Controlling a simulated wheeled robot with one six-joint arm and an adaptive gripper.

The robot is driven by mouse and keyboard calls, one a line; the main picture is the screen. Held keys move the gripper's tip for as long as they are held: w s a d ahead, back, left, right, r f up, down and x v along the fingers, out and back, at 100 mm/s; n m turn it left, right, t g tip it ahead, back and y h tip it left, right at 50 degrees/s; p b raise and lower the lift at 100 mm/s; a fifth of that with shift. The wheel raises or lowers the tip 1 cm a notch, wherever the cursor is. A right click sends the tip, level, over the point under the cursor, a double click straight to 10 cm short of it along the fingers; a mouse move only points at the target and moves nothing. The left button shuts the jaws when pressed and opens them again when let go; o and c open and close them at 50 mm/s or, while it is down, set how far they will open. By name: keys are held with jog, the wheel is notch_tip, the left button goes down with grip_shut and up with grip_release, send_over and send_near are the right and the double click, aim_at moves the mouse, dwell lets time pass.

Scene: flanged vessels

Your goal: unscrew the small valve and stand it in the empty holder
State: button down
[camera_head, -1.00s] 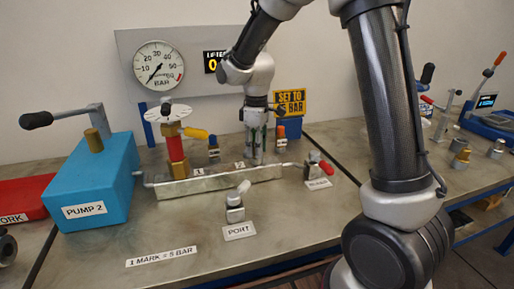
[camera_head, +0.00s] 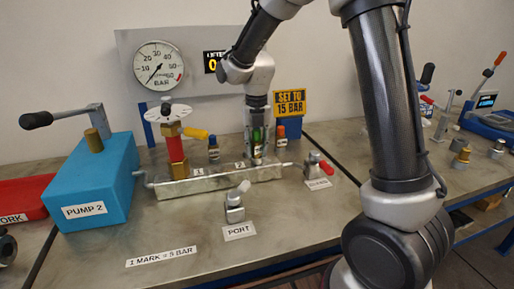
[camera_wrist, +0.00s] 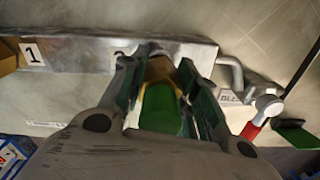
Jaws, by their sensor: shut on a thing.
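My gripper (camera_wrist: 158,95) points down over the metal manifold block at the spot labelled 2. It is shut on a small valve with a green top (camera_wrist: 160,108) and a brass-coloured collar. The green top also shows between the fingers in the head view (camera_head: 257,135). The valve's lower end is hidden, so I cannot tell whether it is still threaded in. I cannot make out which holder is empty.
Small capped parts stand behind the manifold (camera_head: 213,148), (camera_head: 280,135). A blue pump (camera_head: 100,180) is at the left. A port fitting (camera_head: 234,208) stands in front, and a red-handled valve (camera_head: 316,166) is at the right.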

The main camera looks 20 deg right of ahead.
aim_at(257, 130)
jog(key=shift+r, duration=0.2)
jog(key=shift+r, duration=1)
jog(key=shift+r, duration=0.1)
jog(key=shift+r, duration=1.9)
jog(key=shift+w+d+f, duration=0.15)
jog(key=shift+d+f, duration=0.05)
jog(key=shift+f, duration=0.35)
jog(key=shift+w+d+f, duration=0.15)
jog(key=shift+f, duration=0.4)
jog(key=w+f+m, duration=0.3)
jog(key=w, duration=1)
jog(key=shift+w+d, duration=0.15)
jog(key=shift+w, duration=0.1)
